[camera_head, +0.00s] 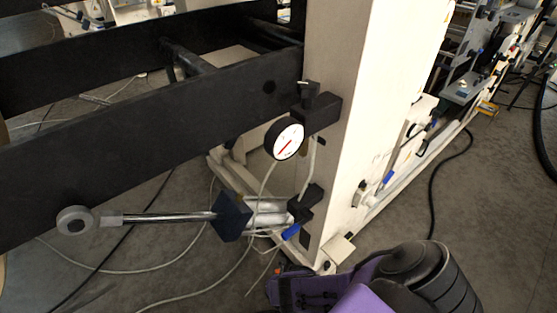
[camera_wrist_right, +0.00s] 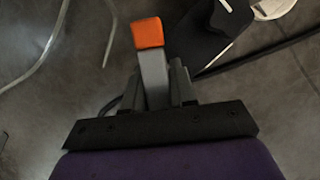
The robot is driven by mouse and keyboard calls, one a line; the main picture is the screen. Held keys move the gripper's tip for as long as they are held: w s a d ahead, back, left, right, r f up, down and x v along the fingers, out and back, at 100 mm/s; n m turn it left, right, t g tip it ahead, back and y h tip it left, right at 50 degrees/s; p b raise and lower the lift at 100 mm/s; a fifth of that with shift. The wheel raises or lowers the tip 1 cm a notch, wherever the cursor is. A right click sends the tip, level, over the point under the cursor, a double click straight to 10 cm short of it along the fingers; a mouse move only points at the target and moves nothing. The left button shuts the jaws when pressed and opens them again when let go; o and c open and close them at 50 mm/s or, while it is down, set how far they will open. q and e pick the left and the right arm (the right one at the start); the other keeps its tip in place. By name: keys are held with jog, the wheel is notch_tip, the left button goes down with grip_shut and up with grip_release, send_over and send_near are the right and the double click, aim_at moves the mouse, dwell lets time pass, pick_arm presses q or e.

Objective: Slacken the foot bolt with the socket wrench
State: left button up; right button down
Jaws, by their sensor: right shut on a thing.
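My right gripper (camera_wrist_right: 157,90) is shut on a grey bar with an orange end, which I take to be the socket wrench (camera_wrist_right: 152,66). The orange end points away from the gripper, over the floor. In the head view my purple and black right arm comes in from the bottom, and a small orange spot of the wrench (camera_head: 281,268) shows near the machine's foot (camera_head: 338,250). The socket end is not clear in either view. I cannot make out the foot bolt. My left gripper is not in view.
A cream machine column (camera_head: 350,110) stands above the foot, with black beams (camera_head: 150,145) to its left. A round gauge (camera_head: 285,139) and a cylinder with a rod (camera_head: 165,218) sit beside it. Cables (camera_head: 200,262) lie on the floor. The wrist view shows a dark plate (camera_wrist_right: 207,35).

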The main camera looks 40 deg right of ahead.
jog(key=shift+d, duration=0.25)
jog(key=shift+r+p, duration=0.35)
jog(key=shift+p, duration=0.15)
notch_tip(320, 180, up, 4)
jog(key=p, duration=0.4)
jog(key=shift+r, duration=0.2)
jog(key=shift+f, duration=0.1)
